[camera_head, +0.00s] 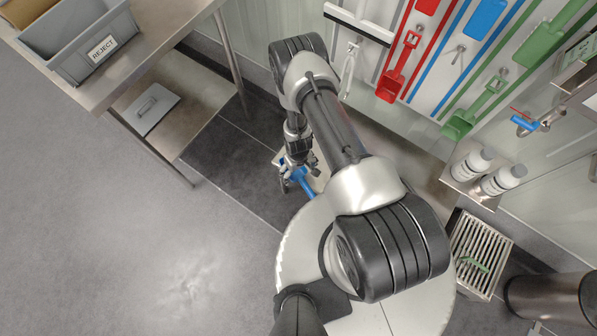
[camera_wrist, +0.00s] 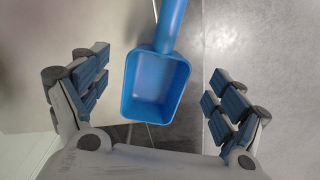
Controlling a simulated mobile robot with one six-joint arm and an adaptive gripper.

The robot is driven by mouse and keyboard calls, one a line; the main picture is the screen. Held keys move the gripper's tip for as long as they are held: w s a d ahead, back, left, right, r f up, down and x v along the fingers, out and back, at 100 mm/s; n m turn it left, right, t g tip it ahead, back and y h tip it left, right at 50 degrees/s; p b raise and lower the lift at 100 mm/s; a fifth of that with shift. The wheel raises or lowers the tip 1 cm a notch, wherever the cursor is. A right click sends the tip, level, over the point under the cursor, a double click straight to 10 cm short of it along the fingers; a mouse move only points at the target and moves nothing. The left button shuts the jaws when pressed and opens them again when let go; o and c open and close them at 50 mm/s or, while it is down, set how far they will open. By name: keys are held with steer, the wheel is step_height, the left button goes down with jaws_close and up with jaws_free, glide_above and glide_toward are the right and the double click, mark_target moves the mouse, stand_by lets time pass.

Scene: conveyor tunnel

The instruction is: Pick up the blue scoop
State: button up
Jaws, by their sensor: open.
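The blue scoop (camera_wrist: 155,85) lies between the two open fingers of my gripper (camera_wrist: 156,98) in the wrist view, with a gap on either side. Its bowl faces the camera and its handle runs up out of the top of the picture. In the head view only part of the blue scoop (camera_head: 303,184) shows low down beneath my arm. There my gripper (camera_head: 296,174) is close by it, partly hidden by my arm. I cannot tell what the scoop rests on.
A table with a grey REJECT bin (camera_head: 100,53) stands at upper left. A red scoop (camera_head: 391,86) and a green scoop (camera_head: 461,123) hang on the wall board. White bottles (camera_head: 472,163) stand on a shelf at right, above a floor grate (camera_head: 482,238). The floor at lower left is clear.

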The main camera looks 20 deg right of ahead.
step_height(320, 180, down, 4)
steer(key=shift+d+f+b, duration=0.1)
steer(key=shift+f+b, duration=0.05)
steer(key=shift+b, duration=0.6)
steer(key=shift+c, duration=0.2)
steer(key=c, duration=1.4)
step_height(320, 180, up, 20)
steer(key=p, duration=0.6)
